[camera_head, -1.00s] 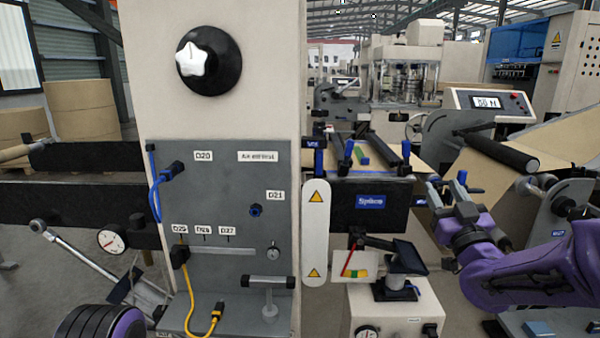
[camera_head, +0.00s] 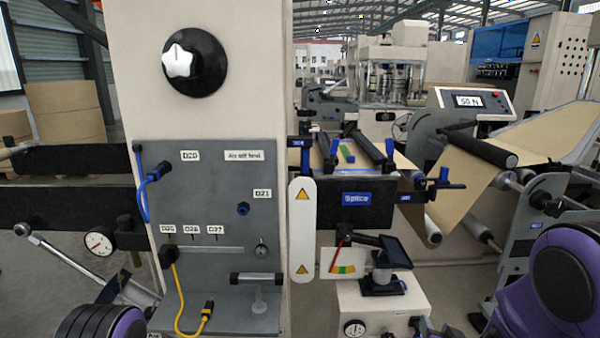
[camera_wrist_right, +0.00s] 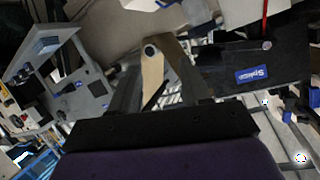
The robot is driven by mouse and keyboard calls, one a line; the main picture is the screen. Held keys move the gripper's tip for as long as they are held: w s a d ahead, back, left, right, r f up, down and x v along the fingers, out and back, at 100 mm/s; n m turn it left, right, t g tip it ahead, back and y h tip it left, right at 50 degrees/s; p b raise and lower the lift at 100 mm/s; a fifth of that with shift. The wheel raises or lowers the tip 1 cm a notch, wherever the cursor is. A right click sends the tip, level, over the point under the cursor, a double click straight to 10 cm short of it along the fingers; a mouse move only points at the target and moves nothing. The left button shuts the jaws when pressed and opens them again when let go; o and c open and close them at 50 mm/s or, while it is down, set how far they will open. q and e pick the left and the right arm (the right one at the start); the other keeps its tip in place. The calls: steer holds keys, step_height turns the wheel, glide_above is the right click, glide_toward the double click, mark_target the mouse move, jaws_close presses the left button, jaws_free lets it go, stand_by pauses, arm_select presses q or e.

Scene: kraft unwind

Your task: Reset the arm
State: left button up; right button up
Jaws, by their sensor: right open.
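My right arm (camera_head: 568,278) shows as purple and dark round links at the lower right of the head view. Its gripper is out of that view. In the right wrist view, the right gripper (camera_wrist_right: 157,85) has two fingers standing apart above a dark palm, with nothing held between them. Behind them lie the floor and machine parts, upside down. My left arm (camera_head: 98,322) shows only as a dark, purple-edged link at the bottom left of the head view; its gripper is not seen.
A Splice table (camera_head: 320,218), a gauge stand (camera_head: 385,300) and a kraft web (camera_head: 465,185) stand to the right. A display (camera_head: 470,101) reads 50 N.

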steer(key=s+f+g, duration=0.3)
steer(key=s+f, duration=0.5)
steer(key=s, duration=0.3)
steer(key=s+f+m+g, duration=0.1)
steer(key=s+f+g, duration=0.3)
steer(key=s+f, duration=0.4)
steer(key=s+f+g, duration=0.3)
steer(key=s+f, duration=0.5)
steer(key=s, duration=0.5)
steer(key=shift+s+a+g, duration=0.3)
steer(key=shift+s+a, duration=0.05)
